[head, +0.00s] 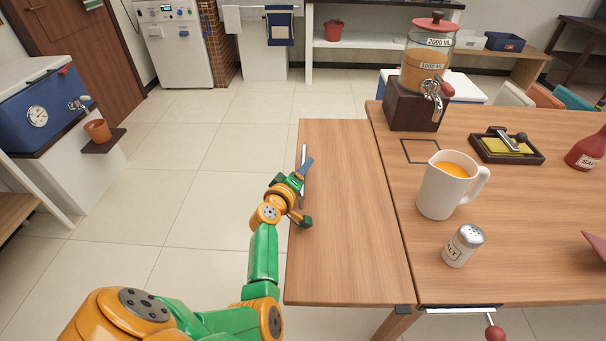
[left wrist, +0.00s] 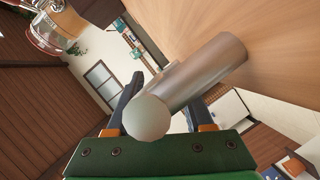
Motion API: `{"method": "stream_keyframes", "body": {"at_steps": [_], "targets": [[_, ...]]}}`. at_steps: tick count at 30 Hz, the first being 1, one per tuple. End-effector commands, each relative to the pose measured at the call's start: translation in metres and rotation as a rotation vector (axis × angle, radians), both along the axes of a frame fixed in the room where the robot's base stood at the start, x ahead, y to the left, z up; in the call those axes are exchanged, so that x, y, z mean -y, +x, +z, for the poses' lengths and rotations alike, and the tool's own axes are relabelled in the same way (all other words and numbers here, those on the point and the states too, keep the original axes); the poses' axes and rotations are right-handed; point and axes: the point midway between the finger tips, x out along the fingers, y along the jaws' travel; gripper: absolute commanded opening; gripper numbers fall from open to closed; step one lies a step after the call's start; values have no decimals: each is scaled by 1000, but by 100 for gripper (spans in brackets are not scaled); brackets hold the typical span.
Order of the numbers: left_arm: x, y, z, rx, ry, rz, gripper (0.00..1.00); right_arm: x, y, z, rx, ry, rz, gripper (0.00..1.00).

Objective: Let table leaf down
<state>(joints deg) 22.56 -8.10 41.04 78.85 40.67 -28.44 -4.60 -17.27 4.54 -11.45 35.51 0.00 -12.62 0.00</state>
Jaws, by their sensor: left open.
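The wooden table leaf (head: 345,215) is up and looks level with the main table top (head: 500,220), with a seam between them. A metal bar handle (head: 303,158) runs along the leaf's left edge. My left gripper (head: 306,193) is at that edge, open, its fingers spread along the bar. In the left wrist view the bar (left wrist: 205,75), with a pale round end, lies across my open left gripper (left wrist: 160,106); contact cannot be told. A lever with a red knob (head: 494,333) hangs below the table's front edge. My right gripper is out of view.
A juice dispenser (head: 425,75), a white pitcher (head: 445,187), a salt shaker (head: 463,246), a dark tray (head: 507,148) and a red bottle (head: 588,150) stand on the main table. The leaf's top is bare. Tiled floor (head: 190,185) left of the leaf is clear.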

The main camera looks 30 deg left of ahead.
Motion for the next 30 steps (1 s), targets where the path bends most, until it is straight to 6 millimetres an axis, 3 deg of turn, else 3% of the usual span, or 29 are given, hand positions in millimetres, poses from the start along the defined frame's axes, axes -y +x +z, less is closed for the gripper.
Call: {"method": "stream_keyframes", "body": {"at_steps": [9, 11, 15, 30], "targets": [[-1, 5, 0, -1, 2, 0, 52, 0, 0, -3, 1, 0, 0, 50], [-1, 5, 0, -1, 2, 0, 38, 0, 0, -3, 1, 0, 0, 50], [-1, 5, 0, -1, 2, 0, 1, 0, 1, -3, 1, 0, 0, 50], [-1, 5, -1, -1, 2, 0, 0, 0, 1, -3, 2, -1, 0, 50]]}}
